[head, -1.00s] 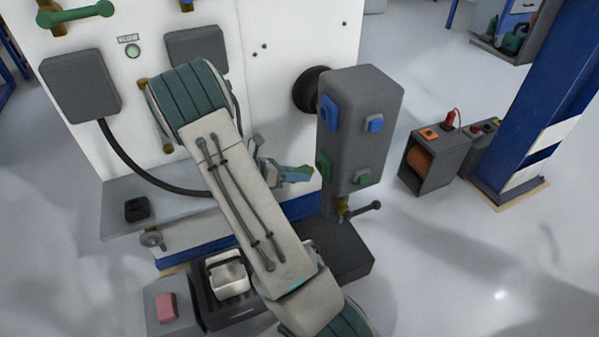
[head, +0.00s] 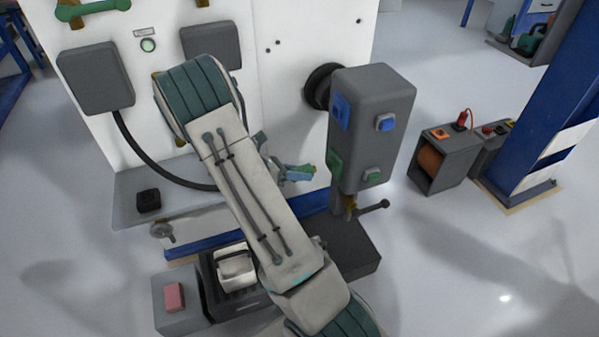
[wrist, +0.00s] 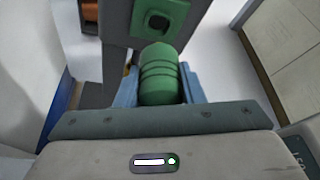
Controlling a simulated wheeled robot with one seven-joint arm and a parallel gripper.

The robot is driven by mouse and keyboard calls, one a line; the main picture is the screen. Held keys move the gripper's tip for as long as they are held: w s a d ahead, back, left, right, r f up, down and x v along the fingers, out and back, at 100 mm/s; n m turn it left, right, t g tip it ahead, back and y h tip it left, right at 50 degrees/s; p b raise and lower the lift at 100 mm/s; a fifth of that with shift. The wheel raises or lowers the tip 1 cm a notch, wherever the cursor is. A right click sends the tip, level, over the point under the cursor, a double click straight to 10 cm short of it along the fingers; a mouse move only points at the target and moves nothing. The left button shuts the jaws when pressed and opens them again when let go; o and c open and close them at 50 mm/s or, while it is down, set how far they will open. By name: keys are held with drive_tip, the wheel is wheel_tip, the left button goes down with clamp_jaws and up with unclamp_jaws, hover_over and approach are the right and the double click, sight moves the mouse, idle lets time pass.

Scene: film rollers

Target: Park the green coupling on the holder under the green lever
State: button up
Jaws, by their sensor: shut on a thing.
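My gripper (wrist: 158,88) is shut on the green coupling (wrist: 160,75), a ribbed green cylinder between its blue fingers. In the head view, the coupling (head: 308,170) shows as a small green tip left of the grey box. Just beyond it in the wrist view is a green square socket (wrist: 160,18) on the box; I cannot tell whether they touch. The green lever (head: 93,9) is at the top left of the white panel, on a brass-coloured mount. I cannot make out the holder under it clearly; my arm covers part of the panel.
The grey box (head: 372,110) carries blue and green square sockets and has a dark handle (head: 372,207) below. Two dark grey plates (head: 95,78) are on the panel, one with a black cable. A ledge (head: 180,208) and bins (head: 180,310) stand below.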

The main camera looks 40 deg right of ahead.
drive_tip(key=w+a+r+m+t+y, duration=0.1)
drive_tip(key=w+a+r+m+y, duration=0.15)
drive_tip(key=a+r+y, duration=0.45)
drive_tip(key=w+a+r+n+t+y, duration=0.1)
drive_tip(key=w+a+y, duration=0.3)
drive_tip(key=a, duration=0.6)
drive_tip(key=w+a+r+n+t+y, duration=0.1)
drive_tip(key=w+a+n+y, duration=0.15)
drive_tip(key=w+a, duration=0.65)
drive_tip(key=w+a+r+t+y, duration=0.1)
drive_tip(key=w+a+r+y, duration=0.2)
drive_tip(key=a, duration=0.9)
drive_tip(key=shift+y, duration=0.45)
drive_tip(key=shift+w+f, duration=0.2)
drive_tip(key=shift+f, duration=4.2)
drive_tip(key=shift+f+b, duration=0.5)
drive_tip(key=shift+f, duration=0.05)
